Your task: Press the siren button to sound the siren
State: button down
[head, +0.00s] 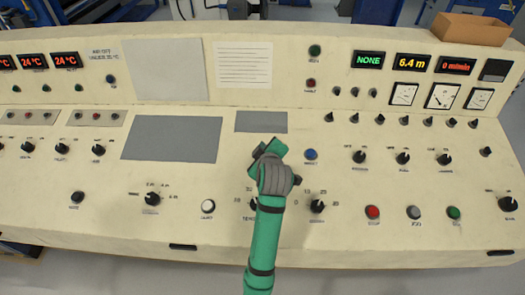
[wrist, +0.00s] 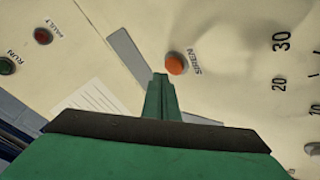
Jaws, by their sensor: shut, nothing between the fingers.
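The siren button (wrist: 176,63) is a round orange button with the label SIREN beside it on the cream panel, seen in the wrist view. My gripper (wrist: 160,80) is shut and empty. In that view its closed fingertips appear just beside the button, with a small gap in the picture; their height above the panel is hard to judge. In the head view my gripper (head: 268,150) is over the middle of the panel, below a small grey plate, and the siren button is hidden there by my gripper and arm.
The cream control panel (head: 330,235) spans the view. A blue button (head: 310,154) lies just right of my gripper. A dial (head: 317,206) stands below it. Red (head: 372,212), grey (head: 413,212) and green (head: 453,212) buttons sit at lower right. A cardboard box (head: 470,28) is at the back right.

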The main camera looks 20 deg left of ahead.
jog(key=shift+f, duration=0.15)
jog(key=shift+w+f, duration=0.1)
jog(key=shift+f, duration=0.15)
jog(key=shift+w+f, duration=0.1)
jog(key=shift+f, duration=0.4)
dwell(1.3)
jog(key=shift+r, duration=0.1)
jog(key=shift+s+r, duration=0.2)
jog(key=shift+r, duration=0.55)
jog(key=shift+s+d+r, duration=0.1)
jog(key=shift+s+r, duration=0.1)
jog(key=shift+r, duration=0.65)
jog(key=shift+s+r, duration=0.15)
jog(key=shift+r, duration=0.65)
jog(key=shift+s+d+r, duration=0.1)
jog(key=shift+s+r, duration=0.1)
jog(key=shift+r, duration=0.65)
jog(key=shift+f, duration=0.1)
